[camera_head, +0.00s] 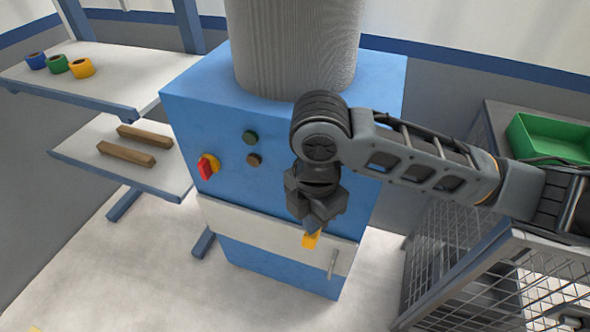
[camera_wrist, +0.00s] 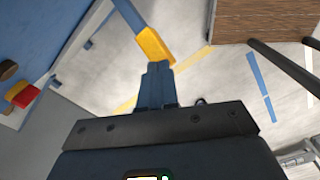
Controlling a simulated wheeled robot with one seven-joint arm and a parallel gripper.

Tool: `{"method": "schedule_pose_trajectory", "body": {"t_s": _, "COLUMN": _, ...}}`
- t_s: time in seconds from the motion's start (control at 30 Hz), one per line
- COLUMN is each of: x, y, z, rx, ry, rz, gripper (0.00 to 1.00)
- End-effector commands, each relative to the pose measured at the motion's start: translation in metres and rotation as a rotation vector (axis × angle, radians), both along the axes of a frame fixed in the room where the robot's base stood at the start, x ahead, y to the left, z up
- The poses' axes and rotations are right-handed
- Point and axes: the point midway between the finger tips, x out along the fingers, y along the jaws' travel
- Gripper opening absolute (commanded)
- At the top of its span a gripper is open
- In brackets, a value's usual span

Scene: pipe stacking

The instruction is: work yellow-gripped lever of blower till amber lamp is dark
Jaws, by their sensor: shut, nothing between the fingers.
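The blower is a blue cabinet (camera_head: 190,115) with a white band low on its front. The lever's yellow grip (camera_head: 311,241) shows just below my gripper (camera_head: 314,226), in front of that band. In the wrist view the yellow grip (camera_wrist: 155,46) is on the end of a blue bar, just beyond the tips of my gripper (camera_wrist: 158,68). My fingers are shut with nothing between them; I cannot tell whether they touch the grip. The amber lamp (camera_head: 254,160) looks dull brown and unlit, below a dark green lamp (camera_head: 250,137). My arm hides part of the cabinet front.
A red and yellow switch (camera_head: 207,167) is left of the lamps. A ribbed grey duct (camera_head: 295,50) rises from the cabinet. Shelves at left hold tape rolls (camera_head: 58,64) and wooden bars (camera_head: 126,153). A wire cage (camera_head: 470,270) and a green bin (camera_head: 545,140) stand at right.

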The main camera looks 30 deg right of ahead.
Motion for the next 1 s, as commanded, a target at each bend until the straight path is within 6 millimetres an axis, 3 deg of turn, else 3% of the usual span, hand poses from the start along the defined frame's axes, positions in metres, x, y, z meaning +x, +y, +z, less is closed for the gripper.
{"method": "schedule_pose_trajectory", "body": {"t_s": 0.33, "x": 0.000, "y": 0.000, "z": 0.006, "rx": 0.000, "ry": 0.000, "rz": 0.000, "gripper": 0.00}}
{"method": "schedule_pose_trajectory", "body": {"t_s": 0.7, "x": 0.000, "y": 0.000, "z": 0.051, "rx": 0.000, "ry": 0.000, "rz": 0.001, "gripper": 0.00}}
{"method": "schedule_pose_trajectory", "body": {"t_s": 1.0, "x": 0.000, "y": 0.000, "z": 0.050, "rx": 0.000, "ry": 0.000, "rz": 0.000, "gripper": 0.00}}
